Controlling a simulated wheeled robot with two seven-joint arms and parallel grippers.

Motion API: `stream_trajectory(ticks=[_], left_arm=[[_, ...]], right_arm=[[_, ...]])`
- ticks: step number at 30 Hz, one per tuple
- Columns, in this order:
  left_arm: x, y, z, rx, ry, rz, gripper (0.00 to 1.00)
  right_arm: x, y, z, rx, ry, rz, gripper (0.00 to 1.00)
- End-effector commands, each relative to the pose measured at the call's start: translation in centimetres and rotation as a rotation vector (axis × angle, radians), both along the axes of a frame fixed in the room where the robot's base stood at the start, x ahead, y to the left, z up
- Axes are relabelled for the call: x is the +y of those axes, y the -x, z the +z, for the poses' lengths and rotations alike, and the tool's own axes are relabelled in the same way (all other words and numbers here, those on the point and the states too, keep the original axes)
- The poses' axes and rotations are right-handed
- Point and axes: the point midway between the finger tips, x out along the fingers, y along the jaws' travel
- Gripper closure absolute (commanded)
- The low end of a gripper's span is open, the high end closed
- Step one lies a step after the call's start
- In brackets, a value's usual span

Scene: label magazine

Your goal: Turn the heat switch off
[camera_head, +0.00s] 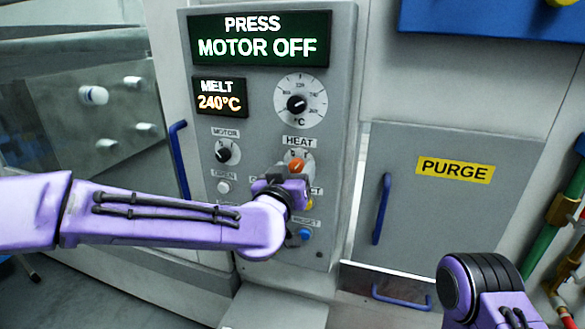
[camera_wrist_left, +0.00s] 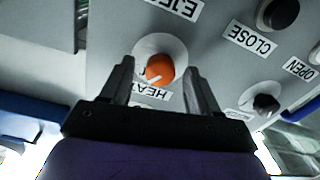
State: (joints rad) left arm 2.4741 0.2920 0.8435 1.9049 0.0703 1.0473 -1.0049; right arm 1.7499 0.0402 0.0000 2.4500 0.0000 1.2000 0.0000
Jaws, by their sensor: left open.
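The heat switch is an orange rotary knob (camera_head: 296,165) below the HEAT label on the grey control panel (camera_head: 262,100). In the left wrist view the orange knob (camera_wrist_left: 160,68) sits on a round pale plate, with a white pointer mark toward the HEAT label (camera_wrist_left: 152,92). My left gripper (camera_head: 290,180) is at the panel, just below the knob in the head view. In the left wrist view its open fingers (camera_wrist_left: 160,80) lie one on each side of the knob, with gaps; contact cannot be told. My right gripper is out of view.
A black motor knob (camera_head: 227,151) and an open button (camera_head: 224,186) are left of the heat switch. A blue button (camera_head: 304,234) is below. The display (camera_head: 260,37) reads PRESS MOTOR OFF. A purge door (camera_head: 440,205) with a blue handle stands right.

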Motion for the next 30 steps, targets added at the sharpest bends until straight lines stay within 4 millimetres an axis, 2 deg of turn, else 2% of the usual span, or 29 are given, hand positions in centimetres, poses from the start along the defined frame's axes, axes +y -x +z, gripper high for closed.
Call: stream_trajectory(ticks=[3, 8, 9, 20, 30], left_arm=[[0.0, 0.0, 0.0, 0.0, 0.0, 0.0, 0.39], [0.0, 0.0, 0.0, 0.0, 0.0, 0.001, 0.91], [0.0, 0.0, 0.0, 0.0, 0.0, 0.001, 0.95], [0.1, 0.0, -0.1, 0.017, 0.05, 0.001, 0.95], [0.1, 0.0, -0.2, 0.092, 0.284, 0.002, 0.95]], right_arm=[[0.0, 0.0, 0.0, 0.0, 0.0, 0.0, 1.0], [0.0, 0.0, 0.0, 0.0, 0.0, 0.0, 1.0], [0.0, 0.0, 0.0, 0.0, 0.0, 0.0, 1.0], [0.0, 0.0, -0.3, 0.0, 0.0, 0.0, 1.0], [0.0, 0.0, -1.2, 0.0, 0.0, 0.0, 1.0]])
